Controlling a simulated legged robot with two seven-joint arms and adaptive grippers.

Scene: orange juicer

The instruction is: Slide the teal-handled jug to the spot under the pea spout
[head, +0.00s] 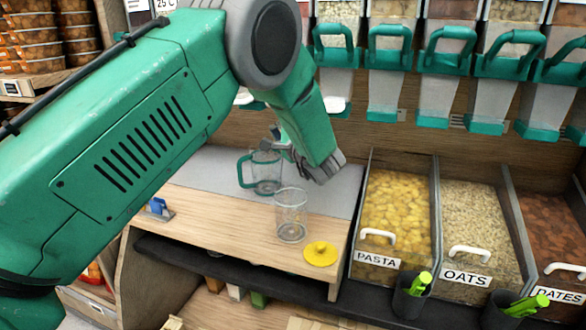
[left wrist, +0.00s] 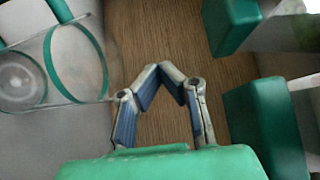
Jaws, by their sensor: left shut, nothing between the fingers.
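The clear jug with a teal handle (head: 265,178) stands upright on the grey strip of the counter, partly behind my left arm's end. In the left wrist view the clear jug with a teal band (left wrist: 62,68) lies to the left of my fingers. My left gripper (left wrist: 168,72) is shut and empty, its fingertips meeting over brown wood, apart from the jug. In the head view the left gripper (head: 281,140) is small and partly hidden, close by the jug's upper right. Several teal spouts (head: 335,112) hang above the back; I cannot tell which is for peas. My right gripper is not in view.
A clear handleless container (head: 291,216) stands in front of the jug, with a yellow lid (head: 320,254) to its right. Bins of pasta (head: 395,210), oats (head: 475,225) and dates (head: 558,225) fill the right. Teal blocks (left wrist: 262,120) are close to the gripper's right in the wrist view.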

